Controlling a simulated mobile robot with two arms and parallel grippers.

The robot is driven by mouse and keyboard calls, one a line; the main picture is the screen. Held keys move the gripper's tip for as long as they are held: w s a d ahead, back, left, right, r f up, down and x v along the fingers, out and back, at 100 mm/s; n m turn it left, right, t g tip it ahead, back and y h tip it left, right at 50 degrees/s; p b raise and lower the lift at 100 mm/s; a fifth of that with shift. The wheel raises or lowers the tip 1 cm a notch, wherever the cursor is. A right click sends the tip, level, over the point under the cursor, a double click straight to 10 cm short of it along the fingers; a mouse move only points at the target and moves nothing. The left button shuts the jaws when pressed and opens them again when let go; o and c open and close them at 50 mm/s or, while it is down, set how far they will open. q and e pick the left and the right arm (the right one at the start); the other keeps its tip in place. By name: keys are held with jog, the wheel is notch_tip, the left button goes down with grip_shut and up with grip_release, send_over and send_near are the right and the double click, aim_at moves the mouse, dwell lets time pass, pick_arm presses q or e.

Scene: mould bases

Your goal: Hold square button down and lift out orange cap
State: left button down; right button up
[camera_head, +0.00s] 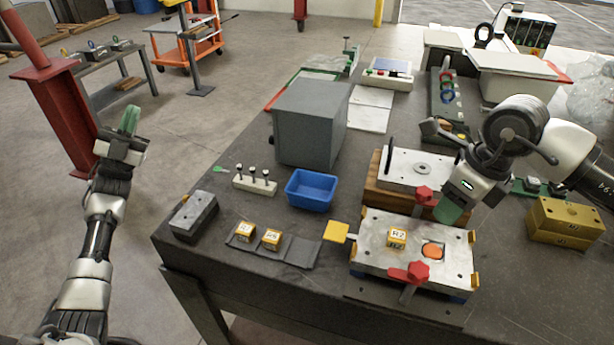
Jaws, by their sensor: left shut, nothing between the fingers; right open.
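The orange cap (433,251) sits in a round recess in the top of the front mould base (378,258). A yellow square button (337,231) sticks out from the left side of that base. My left gripper (129,121) is shut and empty, raised over the floor left of the table, well away from the button. My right gripper (449,210) is open, with its green fingertips pointing down near the back right of the base, behind the cap. Its fingertip gap is hard to see.
A yellow R2 block (397,238) stands beside the cap. A blue bin (311,189), a grey box (309,122) and more yellow blocks (272,239) stand to the left. A second mould (415,168) lies behind.

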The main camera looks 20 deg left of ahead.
pick_arm(q)
jog(key=w+d+r+m+g+h, duration=0.15)
jog(key=d+m+g+h, duration=0.25)
jog(key=d+m+g, duration=0.95)
jog(key=w+d+r+m+g+h, duration=0.1)
jog(key=w+d+m+g+h, duration=0.3)
jog(key=d+m+g, duration=0.95)
jog(key=s+d+f+m+y, duration=0.2)
jog(key=d+f+m+y, duration=0.4)
jog(key=f, duration=0.1)
jog(key=s+d+f+m+y, duration=0.2)
jog(key=d+f+m+y, duration=0.3)
jog(key=d+f+y, duration=0.2)
jog(key=shift+s+d+f+m+y, duration=0.15)
jog(key=shift+s+f+m+y, duration=0.2)
jog(key=shift+f, duration=0.3)
jog(key=shift+w+f, duration=0.1)
